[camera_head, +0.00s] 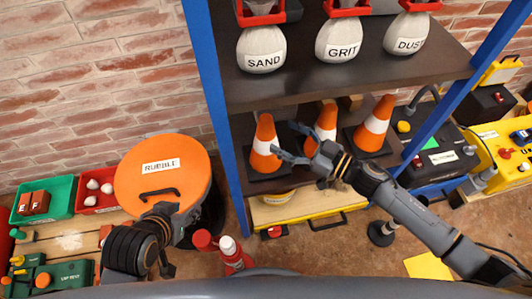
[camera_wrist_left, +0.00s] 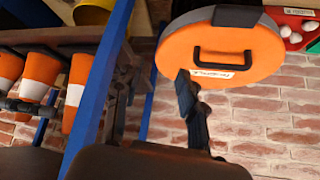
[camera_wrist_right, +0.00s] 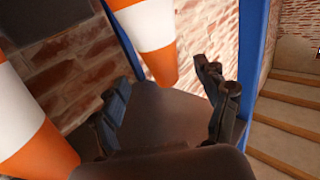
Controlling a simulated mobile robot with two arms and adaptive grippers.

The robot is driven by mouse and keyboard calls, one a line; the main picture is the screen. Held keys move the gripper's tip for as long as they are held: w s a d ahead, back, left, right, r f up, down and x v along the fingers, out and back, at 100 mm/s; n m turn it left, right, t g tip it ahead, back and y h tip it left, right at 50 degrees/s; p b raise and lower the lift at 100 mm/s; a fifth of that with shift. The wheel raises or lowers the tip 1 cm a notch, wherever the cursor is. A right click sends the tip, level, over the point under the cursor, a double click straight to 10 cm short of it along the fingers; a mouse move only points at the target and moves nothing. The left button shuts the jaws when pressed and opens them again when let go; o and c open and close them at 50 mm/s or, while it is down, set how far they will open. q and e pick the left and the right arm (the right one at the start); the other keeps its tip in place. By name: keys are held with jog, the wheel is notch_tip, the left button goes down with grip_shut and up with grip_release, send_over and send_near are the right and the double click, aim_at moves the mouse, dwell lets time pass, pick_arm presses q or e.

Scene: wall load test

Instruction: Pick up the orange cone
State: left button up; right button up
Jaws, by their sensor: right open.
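Three orange cones with white bands stand on dark bases on the lower shelf: a left cone (camera_head: 265,145), a middle cone (camera_head: 325,122) and a right cone (camera_head: 374,124). My right gripper (camera_head: 284,138) is open, its fingers pointing at the left cone from the right, in front of the middle cone. In the right wrist view one cone (camera_wrist_right: 147,22) reaches down between the spread fingers (camera_wrist_right: 168,92), and another cone (camera_wrist_right: 28,125) is at the left. Contact cannot be told. My left gripper (camera_wrist_left: 190,103) is by the orange drum lid, away from the cones; its opening is unclear.
The blue-framed shelf (camera_head: 212,90) has an upper board with SAND, GRIT and DUST bags above the cones. An orange RUBBLE drum (camera_head: 150,190) stands left of it. Red bottles (camera_head: 232,258) stand on the floor. Yellow and black equipment (camera_head: 490,150) is at the right.

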aim_at(274, 134)
jog(key=shift+w+a, duration=0.35)
jog(key=shift+a, duration=0.15)
jog(key=shift+w+a+f, duration=0.1)
jog(key=shift+a, duration=0.1)
jog(key=x, duration=0.1)
jog(key=b+x, duration=0.1)
jog(key=x, duration=0.2)
jog(key=shift+a+f+b, duration=0.1)
jog(key=shift+f+b, duration=0.25)
jog(key=shift+w+a, duration=0.15)
jog(key=shift+a, duration=0.1)
pick_arm(q)
jog(key=w+d+r+t+h, duration=0.1)
jog(key=w+d+r+t, duration=0.1)
jog(key=w+r+t, duration=0.2)
jog(key=w+r, duration=0.1)
jog(key=w, duration=0.1)
jog(key=shift+w+d+r+t, duration=0.15)
jog(key=shift+w+d+t, duration=0.15)
jog(key=shift+w, duration=0.05)
pick_arm(e)
jog(key=shift+c, duration=0.5)
grip_shut()
